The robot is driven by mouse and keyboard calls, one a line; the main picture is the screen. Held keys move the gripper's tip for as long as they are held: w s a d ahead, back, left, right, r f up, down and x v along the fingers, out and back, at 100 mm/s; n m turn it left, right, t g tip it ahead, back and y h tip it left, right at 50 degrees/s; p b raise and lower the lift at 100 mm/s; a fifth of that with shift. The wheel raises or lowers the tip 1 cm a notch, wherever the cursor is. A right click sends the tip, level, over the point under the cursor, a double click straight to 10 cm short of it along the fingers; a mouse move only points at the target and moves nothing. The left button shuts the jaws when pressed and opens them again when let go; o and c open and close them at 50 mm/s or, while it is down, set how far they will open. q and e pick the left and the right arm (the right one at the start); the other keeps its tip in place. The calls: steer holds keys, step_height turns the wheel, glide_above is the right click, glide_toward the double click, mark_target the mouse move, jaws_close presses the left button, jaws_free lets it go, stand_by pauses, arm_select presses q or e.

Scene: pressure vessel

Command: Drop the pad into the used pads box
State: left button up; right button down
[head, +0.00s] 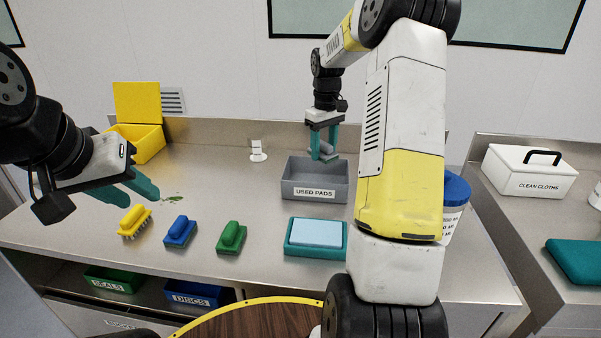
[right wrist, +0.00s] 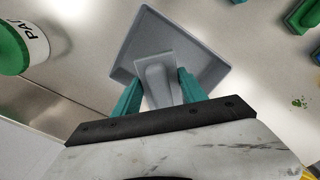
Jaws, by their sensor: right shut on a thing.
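The grey used pads box (head: 315,189) stands on the steel bench, with its label facing me. My right gripper (head: 322,143) points down over the box's back part, shut on a grey pad (head: 326,151). In the right wrist view the pad (right wrist: 157,78) sits between the teal fingers, with the grey box (right wrist: 205,72) beneath it. The pad appears above the box, but its exact height is hard to tell. My left gripper (head: 131,192) is open and empty over the bench's left side.
A yellow bin (head: 140,143) stands at the back left. A teal tray (head: 289,247) lies before the box. A green-lidded tub (right wrist: 28,48) stands nearby.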

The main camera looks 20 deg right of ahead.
steer(key=c, duration=0.6)
jaws_free()
steer(key=shift+o, duration=0.2)
steer(key=shift+r, duration=0.15)
step_height(320, 180, up, 8)
steer(key=shift+f, duration=0.25)
